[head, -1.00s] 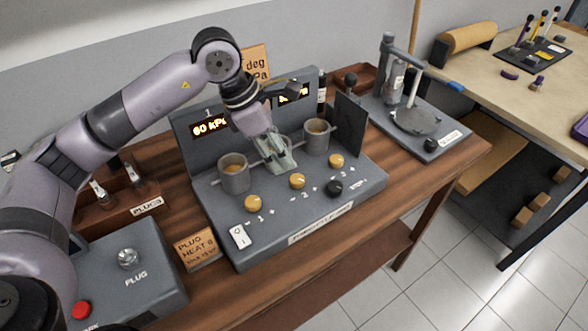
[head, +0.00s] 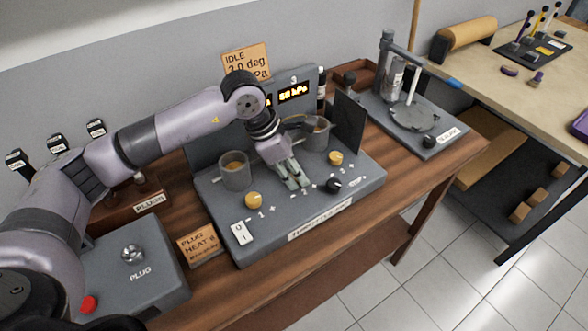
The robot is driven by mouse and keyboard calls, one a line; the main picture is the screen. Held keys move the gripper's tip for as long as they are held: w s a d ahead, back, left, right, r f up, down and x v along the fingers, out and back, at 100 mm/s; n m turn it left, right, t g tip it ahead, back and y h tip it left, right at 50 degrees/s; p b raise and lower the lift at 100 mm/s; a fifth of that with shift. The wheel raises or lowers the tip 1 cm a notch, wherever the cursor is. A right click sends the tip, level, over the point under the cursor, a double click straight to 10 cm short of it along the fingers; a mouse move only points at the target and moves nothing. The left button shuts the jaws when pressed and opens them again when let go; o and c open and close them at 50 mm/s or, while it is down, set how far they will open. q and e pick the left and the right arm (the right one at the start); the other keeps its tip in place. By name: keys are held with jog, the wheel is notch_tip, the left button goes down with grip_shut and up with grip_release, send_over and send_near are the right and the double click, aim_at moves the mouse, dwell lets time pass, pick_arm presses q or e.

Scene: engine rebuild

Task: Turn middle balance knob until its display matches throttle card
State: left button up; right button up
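The grey balance panel (head: 290,222) stands on the wooden bench. Its left yellow knob (head: 253,200) and right yellow knob (head: 336,158) show. The middle knob is hidden by my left gripper (head: 294,184), whose fingertips point down at its place. I cannot tell whether the fingers touch or hold the knob. The right display (head: 293,92), under the number 3, is lit. The middle display (head: 268,100) shows only a sliver beside my arm; its reading is hidden. The throttle card (head: 243,62) reads "IDLE" and "2.0 deg", with its lower line partly covered. My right gripper is out of view.
Grey cups (head: 234,171) and (head: 316,133) stand on the panel, with a dark upright plate (head: 349,125) at right. A black knob (head: 333,185) sits beside the middle knob's place. A plug box (head: 135,265) and a plug card (head: 199,246) lie to the left.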

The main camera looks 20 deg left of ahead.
pick_arm(q)
grip_shut()
jog(key=n+t+b, duration=0.1)
jog(key=n+b, duration=0.2)
jog(key=shift+d+f+y, duration=0.1)
jog(key=shift+f+y, duration=0.05)
jog(key=shift+y, duration=0.15)
jog(key=shift+s+n+t+y+b, duration=0.1)
jog(key=shift+n+t+y+b, duration=0.3)
jog(key=shift+n+b, duration=1)
jog(key=shift+r, duration=0.2)
jog(key=shift+o, duration=1.5)
grip_release()
